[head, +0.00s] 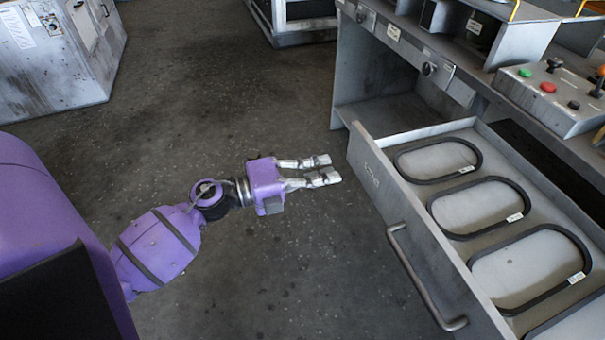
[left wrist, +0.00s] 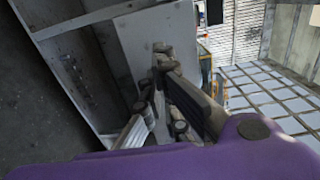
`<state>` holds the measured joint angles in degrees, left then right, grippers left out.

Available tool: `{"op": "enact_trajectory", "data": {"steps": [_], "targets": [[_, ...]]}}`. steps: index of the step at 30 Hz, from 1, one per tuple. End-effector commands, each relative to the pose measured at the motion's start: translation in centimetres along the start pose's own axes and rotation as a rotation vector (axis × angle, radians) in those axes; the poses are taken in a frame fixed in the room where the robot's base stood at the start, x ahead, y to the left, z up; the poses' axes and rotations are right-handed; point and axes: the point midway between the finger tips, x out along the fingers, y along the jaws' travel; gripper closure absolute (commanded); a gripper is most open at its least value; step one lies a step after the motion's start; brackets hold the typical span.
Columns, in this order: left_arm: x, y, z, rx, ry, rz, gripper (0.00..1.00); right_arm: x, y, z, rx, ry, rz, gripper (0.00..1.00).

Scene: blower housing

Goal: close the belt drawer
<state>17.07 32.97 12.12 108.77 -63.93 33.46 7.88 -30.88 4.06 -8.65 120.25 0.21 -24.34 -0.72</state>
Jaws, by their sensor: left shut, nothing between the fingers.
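The belt drawer (head: 378,180) is a grey metal drawer pulled out of the workbench at the right of the head view. Several black belts with white tags lie in it. Its bar handle (head: 420,285) is on the front panel. My left gripper (head: 335,169) is shut and empty, over the floor just left of the drawer's far front corner, apparently apart from it. In the left wrist view the fingers (left wrist: 160,75) point toward a grey panel (left wrist: 150,45); I cannot tell which part of the furniture it is. My right gripper is not in view.
The grey workbench (head: 455,90) has a control box (head: 545,95) with coloured buttons on top. A dark open gap shows between drawer and bench. A worn grey cabinet (head: 50,65) stands at the far left. The floor (head: 230,90) between is clear.

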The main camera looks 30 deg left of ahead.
Motion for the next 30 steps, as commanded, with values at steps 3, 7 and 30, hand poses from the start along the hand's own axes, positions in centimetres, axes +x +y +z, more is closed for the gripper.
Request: {"op": "enact_trajectory", "data": {"steps": [3, 7, 30], "targets": [[2.5, -0.1, 0.0, 0.001, 0.000, -0.003, 1.00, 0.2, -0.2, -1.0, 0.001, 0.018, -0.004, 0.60], [4.5, -0.1, 0.0, -0.001, 0.000, -0.002, 1.00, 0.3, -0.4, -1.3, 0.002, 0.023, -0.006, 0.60], [7.0, -0.1, 0.0, 0.000, 0.000, -0.001, 1.00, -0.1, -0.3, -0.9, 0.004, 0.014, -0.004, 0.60]]}}
